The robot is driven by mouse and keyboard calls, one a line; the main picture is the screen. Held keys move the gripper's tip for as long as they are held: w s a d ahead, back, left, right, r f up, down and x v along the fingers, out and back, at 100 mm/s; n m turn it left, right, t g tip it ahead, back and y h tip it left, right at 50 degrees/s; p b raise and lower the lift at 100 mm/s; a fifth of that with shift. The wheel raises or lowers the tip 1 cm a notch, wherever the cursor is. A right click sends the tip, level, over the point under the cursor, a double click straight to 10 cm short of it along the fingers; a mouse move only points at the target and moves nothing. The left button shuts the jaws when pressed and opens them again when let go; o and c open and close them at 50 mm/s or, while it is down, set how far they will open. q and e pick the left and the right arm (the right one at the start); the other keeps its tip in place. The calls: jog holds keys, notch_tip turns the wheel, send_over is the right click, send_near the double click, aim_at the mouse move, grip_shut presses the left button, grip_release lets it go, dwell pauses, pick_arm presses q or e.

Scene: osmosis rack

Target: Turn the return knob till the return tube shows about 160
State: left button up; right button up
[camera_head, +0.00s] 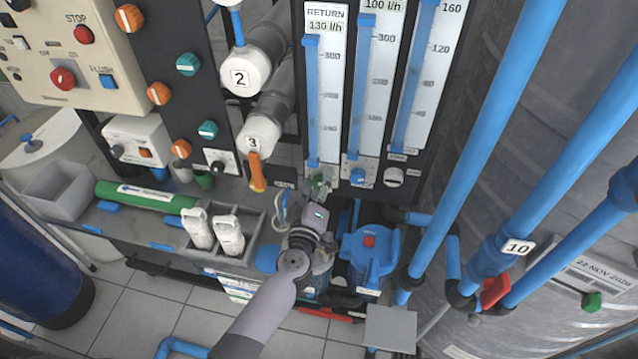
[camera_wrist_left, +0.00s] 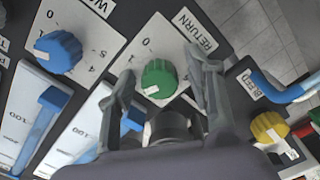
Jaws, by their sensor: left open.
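The return tube (camera_head: 325,90) stands leftmost of three flow tubes in the head view; its display reads 130 l/h. The return knob (camera_wrist_left: 160,78) is green with a white mark toward its lower left, on a white plate labelled RETURN in the left wrist view. In the head view the return knob (camera_head: 319,187) shows partly behind my gripper. My left gripper (camera_wrist_left: 161,68) is open, with its fingers on either side of the knob; I cannot tell whether they touch it. It also shows in the head view (camera_head: 316,203), below the tube. My right gripper is not in view.
A blue knob (camera_wrist_left: 58,52) is on the plate left of the return knob. A yellow knob (camera_wrist_left: 268,128) lies to its lower right, near the BLEED label. Blue pipes (camera_head: 490,140) run along the right. A grey tray with white bottles (camera_head: 228,235) stands left of my arm.

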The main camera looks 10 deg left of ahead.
pick_arm(q)
jog(key=shift+c, duration=0.3)
grip_shut()
dwell(0.3)
jog(key=shift+n, duration=0.3)
jog(key=n, duration=0.4)
jog(key=shift+f, duration=0.1)
jog(key=shift+n, duration=2.3)
jog(key=shift+o, duration=0.3)
grip_release()
